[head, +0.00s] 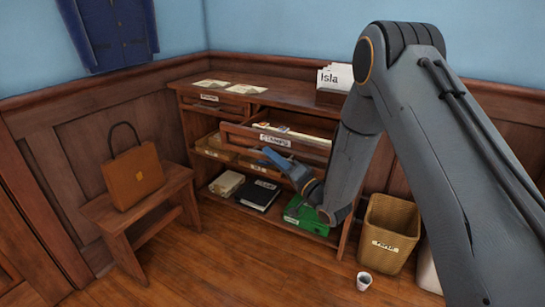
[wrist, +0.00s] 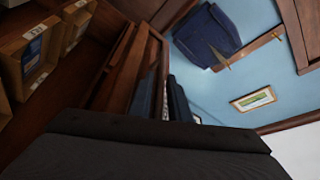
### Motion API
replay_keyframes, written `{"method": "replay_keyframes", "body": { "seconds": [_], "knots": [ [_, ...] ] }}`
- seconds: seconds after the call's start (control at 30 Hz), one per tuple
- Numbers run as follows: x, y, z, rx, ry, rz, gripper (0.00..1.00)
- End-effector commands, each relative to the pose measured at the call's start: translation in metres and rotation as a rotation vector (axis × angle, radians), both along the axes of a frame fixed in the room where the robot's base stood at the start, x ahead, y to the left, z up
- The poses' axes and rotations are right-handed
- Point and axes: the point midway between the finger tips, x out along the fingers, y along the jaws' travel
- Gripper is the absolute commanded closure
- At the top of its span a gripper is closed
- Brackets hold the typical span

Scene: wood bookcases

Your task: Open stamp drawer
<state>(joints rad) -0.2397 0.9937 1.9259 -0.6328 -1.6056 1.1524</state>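The stamp drawer (head: 245,135) is in the upper part of the wood cabinet and stands pulled out, its front clear of the cabinet face. Its white label is small but seems to read "Stamps". Papers or envelopes (head: 290,131) show inside it. My gripper (head: 272,156) is just below and in front of the drawer front, its blue-grey fingers pointing up and left towards it. In the wrist view, dark blue finger parts (wrist: 178,100) show beside a brown wooden panel. I cannot tell whether the fingers touch the drawer or how far apart they are.
The cabinet top (head: 285,95) holds papers and a card box (head: 335,77). Lower shelves hold boxes, a black binder (head: 257,195) and a green box (head: 305,214). A bench (head: 150,207) with a brown bag (head: 133,177) stands left. A bin (head: 388,234) and a cup (head: 364,281) are right.

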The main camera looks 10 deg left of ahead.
Motion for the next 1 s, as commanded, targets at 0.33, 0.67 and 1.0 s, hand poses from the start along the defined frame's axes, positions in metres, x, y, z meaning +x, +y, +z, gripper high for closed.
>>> {"method": "replay_keyframes", "body": {
  "seconds": [0.33, 0.67, 1.0],
  "knots": [
    [-0.003, -0.004, -0.001, 0.0, 0.0, 0.0, 0.84],
    [-0.033, -0.043, -0.012, 0.0, 0.003, -0.002, 0.84],
    [-0.048, -0.06, -0.017, 0.0, 0.0, 0.0, 0.84]
  ]
}}
